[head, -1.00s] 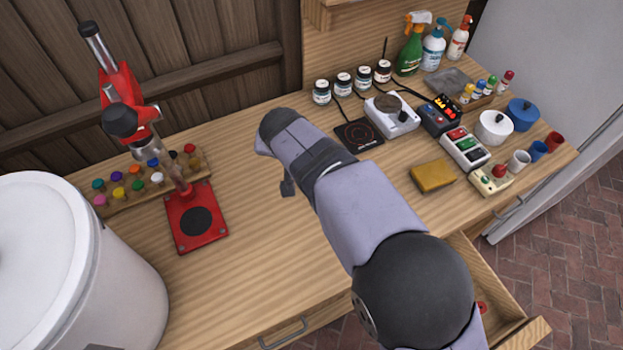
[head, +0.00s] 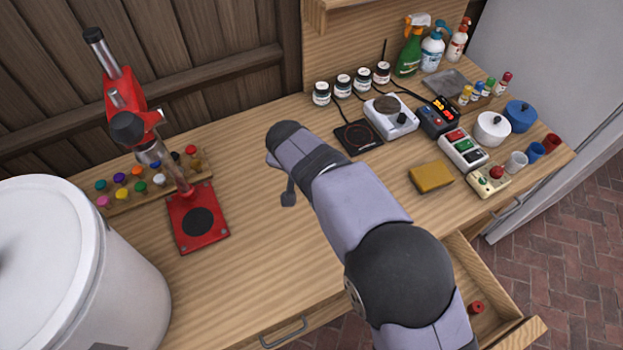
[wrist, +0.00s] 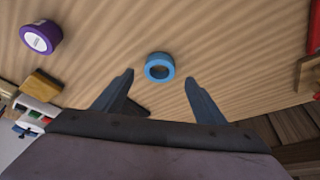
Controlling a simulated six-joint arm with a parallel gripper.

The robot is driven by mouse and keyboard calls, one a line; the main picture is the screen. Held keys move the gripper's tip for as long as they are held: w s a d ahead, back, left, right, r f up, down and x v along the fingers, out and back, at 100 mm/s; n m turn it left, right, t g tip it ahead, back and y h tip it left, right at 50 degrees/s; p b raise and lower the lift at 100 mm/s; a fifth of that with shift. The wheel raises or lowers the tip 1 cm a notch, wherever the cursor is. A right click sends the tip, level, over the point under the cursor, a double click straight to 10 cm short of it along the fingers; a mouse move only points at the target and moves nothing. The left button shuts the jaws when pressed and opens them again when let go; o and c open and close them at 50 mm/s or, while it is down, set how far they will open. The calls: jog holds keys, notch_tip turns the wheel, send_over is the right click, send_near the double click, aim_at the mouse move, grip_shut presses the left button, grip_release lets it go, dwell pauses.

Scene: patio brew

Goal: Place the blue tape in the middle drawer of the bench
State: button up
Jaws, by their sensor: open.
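The blue tape (wrist: 159,67) lies on the wooden bench top in the wrist view, just beyond and between my open fingertips. My gripper (wrist: 159,78) is open and empty. In the head view my arm hides the blue tape, and only one finger of the gripper shows, low over the middle of the bench. The middle drawer (head: 485,265) is pulled open at lower right in the head view, partly hidden by my arm. A small red spool-like thing (head: 476,307) lies in it.
A purple tape (wrist: 41,37) lies apart from the blue one. A yellow sponge-like block (head: 431,177) sits right of my arm. A red microscope-like stand (head: 198,217) and white bucket (head: 110,290) stand left. Small devices, pots and bottles crowd the back right.

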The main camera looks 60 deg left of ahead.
jog(key=shift+p+x, duration=1.05)
jog(key=shift+x, duration=1.2)
jog(key=shift+c, duration=0.6)
jog(key=c, duration=1.1)
jog(key=shift+r, duration=0.15)
notch_tip(320, 180, up, 10)
jog(key=b, duration=0.3)
